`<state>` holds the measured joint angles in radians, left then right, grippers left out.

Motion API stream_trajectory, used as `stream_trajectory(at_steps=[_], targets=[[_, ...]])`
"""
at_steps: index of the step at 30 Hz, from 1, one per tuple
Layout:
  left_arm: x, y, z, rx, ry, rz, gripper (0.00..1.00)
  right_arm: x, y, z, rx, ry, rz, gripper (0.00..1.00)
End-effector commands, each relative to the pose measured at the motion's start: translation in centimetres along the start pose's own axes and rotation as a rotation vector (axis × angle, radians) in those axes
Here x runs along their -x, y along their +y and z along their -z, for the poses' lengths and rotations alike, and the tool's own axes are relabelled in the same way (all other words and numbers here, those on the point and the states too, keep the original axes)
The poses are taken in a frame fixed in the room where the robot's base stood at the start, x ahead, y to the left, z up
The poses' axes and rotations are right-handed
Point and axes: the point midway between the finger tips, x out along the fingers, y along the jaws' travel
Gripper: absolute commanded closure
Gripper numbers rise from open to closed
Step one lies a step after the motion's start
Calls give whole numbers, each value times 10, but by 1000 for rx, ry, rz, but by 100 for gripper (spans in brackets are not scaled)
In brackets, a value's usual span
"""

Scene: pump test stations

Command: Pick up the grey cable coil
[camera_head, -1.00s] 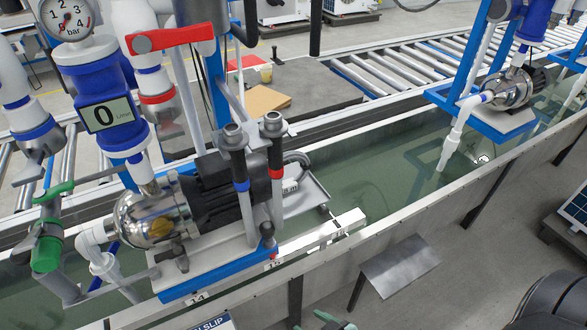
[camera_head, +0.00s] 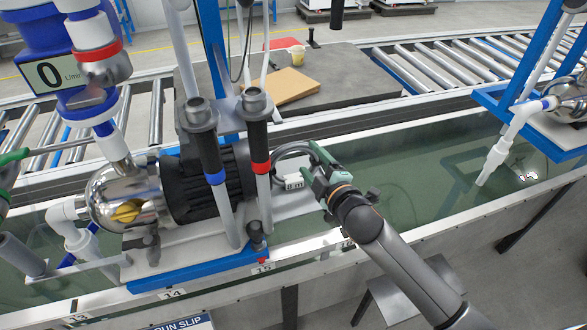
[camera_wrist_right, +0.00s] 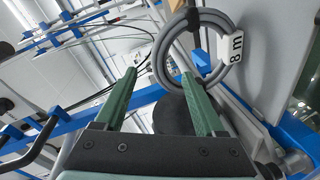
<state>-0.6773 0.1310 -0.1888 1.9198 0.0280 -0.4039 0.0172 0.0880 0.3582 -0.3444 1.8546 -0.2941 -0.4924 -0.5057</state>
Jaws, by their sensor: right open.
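The grey cable coil (camera_head: 291,147) shows in the head view behind the pump motor, partly hidden by my right gripper.
The pump (camera_head: 130,198) with its black motor stands left of the coil on a tray above the water trough (camera_head: 415,180). Two upright pipes (camera_head: 258,140) stand close in front, left of my gripper. A cardboard piece (camera_head: 280,88) lies behind. The trough to the right is open water.

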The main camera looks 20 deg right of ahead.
Motion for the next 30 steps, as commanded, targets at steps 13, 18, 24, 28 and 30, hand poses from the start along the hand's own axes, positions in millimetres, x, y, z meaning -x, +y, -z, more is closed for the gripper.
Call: stream_trajectory(at_steps=[13, 18, 24, 28, 30], targets=[[-2, 0, 0, -1, 0, -2, 50, -41, -4, 7, -4, 1, 1, 28], [-4, 1, -1, -2, 0, -4, 50, -62, -5, 8, -4, -1, 1, 28], [-4, 2, 0, -3, 3, -7, 50, -71, -5, 8, -3, 0, 2, 28], [-4, 3, 1, -3, 4, -8, 50, -71, -5, 8, -3, 0, 2, 28], [-4, 3, 1, -3, 4, -8, 50, -71, -5, 8, -3, 0, 2, 29]])
